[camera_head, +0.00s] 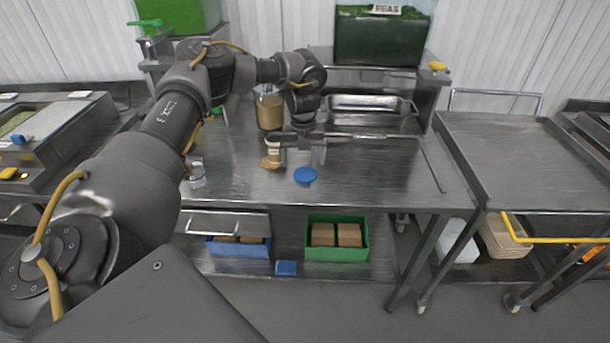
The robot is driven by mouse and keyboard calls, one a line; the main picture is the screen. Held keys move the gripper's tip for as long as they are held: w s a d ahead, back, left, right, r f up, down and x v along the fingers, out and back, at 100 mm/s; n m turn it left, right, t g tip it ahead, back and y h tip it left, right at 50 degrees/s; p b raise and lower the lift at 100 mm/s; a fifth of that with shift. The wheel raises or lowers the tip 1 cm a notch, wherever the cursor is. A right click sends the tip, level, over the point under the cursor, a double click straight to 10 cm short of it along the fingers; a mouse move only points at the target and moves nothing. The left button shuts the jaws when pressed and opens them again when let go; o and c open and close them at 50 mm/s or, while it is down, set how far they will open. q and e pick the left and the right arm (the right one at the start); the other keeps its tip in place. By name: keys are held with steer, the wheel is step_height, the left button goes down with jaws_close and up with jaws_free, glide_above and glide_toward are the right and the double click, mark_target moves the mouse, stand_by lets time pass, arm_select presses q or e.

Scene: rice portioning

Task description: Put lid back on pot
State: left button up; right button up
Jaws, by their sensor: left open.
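A small blue round lid (305,175) shows at the front middle of the steel table, just below my left gripper (302,157) in the picture. My left gripper points down, with its fingers apart and nothing visible between them. I cannot tell whether it touches the lid. A small pot with a pale label (273,148) stands just left of the gripper, partly hidden by it. A tan patch (270,163) shows at its foot. A larger clear jar with tan contents (270,110) stands behind. My right gripper is out of view.
A clear small container (197,174) stands at the table's left front. A steel tray (368,110) sits at the back, below a green bin marked PEAS (382,40). The steel table (390,180) is mostly clear at right. Blue (238,250) and green (337,257) crates lie below.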

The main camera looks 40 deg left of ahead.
mark_target(305, 174)
arm_select(q)
steer(key=shift+d+f+p, duration=0.1)
steer(key=shift+f+p, duration=0.2)
steer(key=f, duration=0.1)
steer(key=f+p, duration=0.1)
steer(key=f, duration=0.1)
steer(key=shift+w+d+f, duration=0.1)
steer(key=shift+w+f, duration=0.2)
steer(key=shift+f, duration=0.45)
steer(key=c, duration=1.1)
